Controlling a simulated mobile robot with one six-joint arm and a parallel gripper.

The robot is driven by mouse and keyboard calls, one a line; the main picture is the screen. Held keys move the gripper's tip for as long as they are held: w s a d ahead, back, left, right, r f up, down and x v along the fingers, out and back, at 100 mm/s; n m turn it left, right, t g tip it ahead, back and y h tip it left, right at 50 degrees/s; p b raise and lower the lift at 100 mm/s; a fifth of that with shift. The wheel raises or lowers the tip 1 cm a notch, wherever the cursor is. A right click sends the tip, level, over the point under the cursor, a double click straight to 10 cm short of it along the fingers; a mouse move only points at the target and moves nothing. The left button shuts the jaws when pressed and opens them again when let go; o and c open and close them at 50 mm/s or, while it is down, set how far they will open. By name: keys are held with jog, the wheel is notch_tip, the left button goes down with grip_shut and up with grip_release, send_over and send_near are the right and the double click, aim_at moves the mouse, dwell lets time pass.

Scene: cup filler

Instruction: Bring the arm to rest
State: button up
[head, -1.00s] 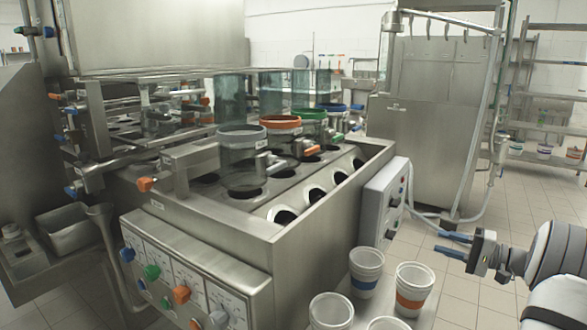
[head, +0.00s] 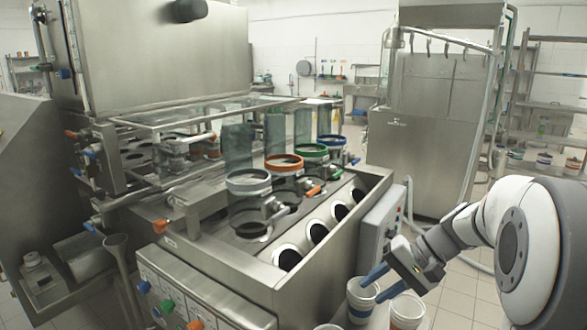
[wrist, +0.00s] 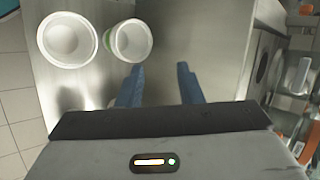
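My gripper (head: 376,284) is at the lower right of the head view, at the end of my white and grey arm. Its blue fingers point left, in front of the white cups as seen from the head. In the wrist view the two fingers (wrist: 161,68) are apart with nothing between them. A plain white cup (wrist: 68,40) and a white cup with a green band (wrist: 131,41) stand on a steel surface left of the fingers. The head view also shows a white cup (head: 361,303) beside the fingers; I cannot tell if they touch.
The steel filling machine (head: 330,240) with round openings and coloured rings fills the middle of the head view. A grey control box (head: 378,228) sits on its right side, close to my gripper. Another cup (head: 407,308) stands under my wrist. Tiled floor lies to the right.

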jog(key=s+a+r+n+h+p, duration=0.1)
jog(key=s+r+h+p, duration=0.3)
jog(key=s, duration=0.4)
jog(key=s+a+r+n+t+h+p, duration=0.1)
jog(key=s+r+n+h+p, duration=0.2)
jog(key=s+p, duration=0.4)
notch_tip(320, 180, up, 3)
jog(key=shift+s+a+f+h, duration=0.1)
jog(key=shift+s+a+h, duration=0.15)
jog(key=shift+s+h, duration=0.5)
